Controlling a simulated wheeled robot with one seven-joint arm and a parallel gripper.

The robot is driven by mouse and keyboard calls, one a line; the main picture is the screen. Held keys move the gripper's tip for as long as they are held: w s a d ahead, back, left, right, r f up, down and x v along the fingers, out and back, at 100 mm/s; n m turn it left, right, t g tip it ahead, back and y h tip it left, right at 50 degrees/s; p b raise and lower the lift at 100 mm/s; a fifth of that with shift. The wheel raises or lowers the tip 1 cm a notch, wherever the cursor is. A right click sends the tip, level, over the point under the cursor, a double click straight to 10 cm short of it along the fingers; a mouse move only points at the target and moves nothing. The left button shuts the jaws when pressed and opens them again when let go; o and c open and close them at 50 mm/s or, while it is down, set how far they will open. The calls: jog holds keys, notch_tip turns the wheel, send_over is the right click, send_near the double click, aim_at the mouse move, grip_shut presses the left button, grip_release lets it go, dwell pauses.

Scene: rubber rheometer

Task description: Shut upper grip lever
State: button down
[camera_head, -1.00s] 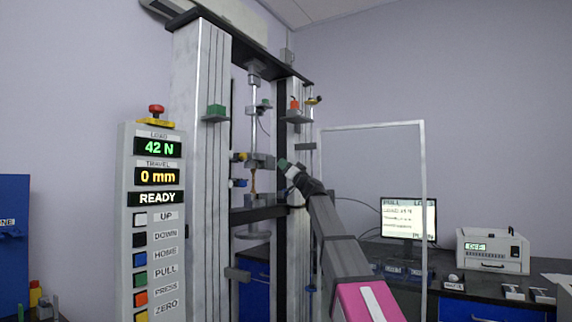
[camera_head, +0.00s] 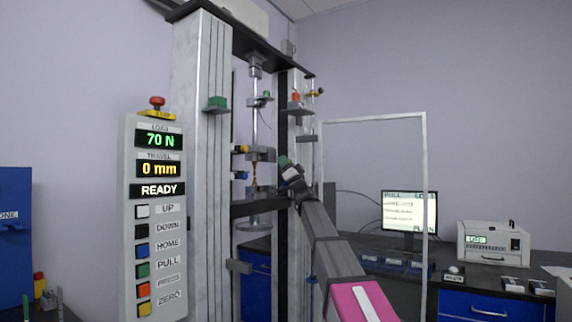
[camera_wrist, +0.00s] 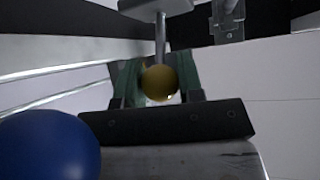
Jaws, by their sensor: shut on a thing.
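The testing frame (camera_head: 203,150) stands in the middle of the head view. Its upper grip (camera_head: 262,155) has a yellow part (camera_head: 240,149) on its left, with a blue part (camera_head: 241,175) below. My gripper (camera_head: 284,161) reaches in from the right beside the upper grip; its fingertips are hard to make out there. In the wrist view my gripper's green-padded jaws (camera_wrist: 160,86) are shut on a yellow ball knob (camera_wrist: 160,82), apparently the upper grip lever's, with a rod above it. A blue ball knob (camera_wrist: 50,146) lies close at lower left, outside the jaws.
A control panel (camera_head: 150,220) with a red stop button (camera_head: 157,102) stands left, reading 70 N, 0 mm, READY. A clear framed guard (camera_head: 375,160) stands right of my arm. A monitor (camera_head: 409,212) and a white instrument (camera_head: 492,243) are on the right bench.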

jog(key=c, duration=0.8)
grip_release()
jog(key=shift+o, duration=0.2)
jog(key=v, duration=1.1)
